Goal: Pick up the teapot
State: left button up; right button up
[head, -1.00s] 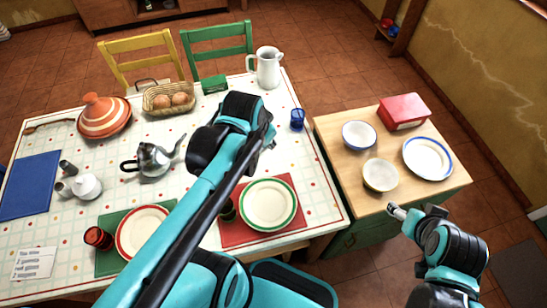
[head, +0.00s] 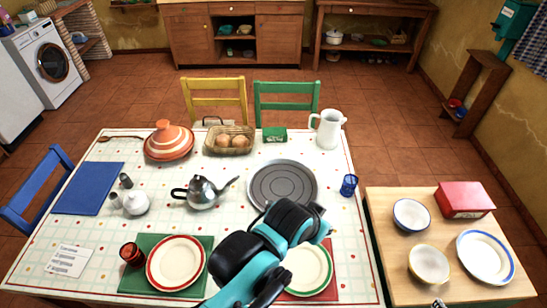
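The teapot (head: 203,193) is shiny silver metal with a black handle on its left and a spout pointing right. It stands upright on the patterned table (head: 85,232), left of centre, with nothing touching it. My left arm comes up from the bottom and ends in black and teal parts over the front of the table, right of and nearer than the teapot. My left gripper (head: 318,210) is mostly hidden by its own wrist, so its fingers cannot be read. Only a small tip of my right gripper (head: 438,302) shows at the bottom edge, by the wooden side counter.
A round grey tray (head: 283,183) lies right of the teapot. A white creamer (head: 135,203) stands left of it, an orange tagine (head: 169,142) and bread basket (head: 229,140) behind. Plates (head: 176,262) sit in front. The wooden counter (head: 385,235) holds bowls, a plate and a red box.

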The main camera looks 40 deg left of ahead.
aim_at(201, 193)
jog(key=k+j+u, duration=0.1)
jog(key=k+u, duration=0.15)
jog(key=k, duration=0.4)
jog(key=i+j+u, duration=0.1)
jog(key=u, duration=0.3)
jog(key=i+j+u, duration=0.1)
jog(key=u, duration=0.3)
jog(key=i+u, duration=0.1)
jog(key=u, duration=0.3)
jog(key=i+u, duration=0.15)
jog(key=u, duration=0.25)
jog(key=i, duration=0.15)
jog(key=l+z, duration=0.2)
jog(key=z, duration=0.75)
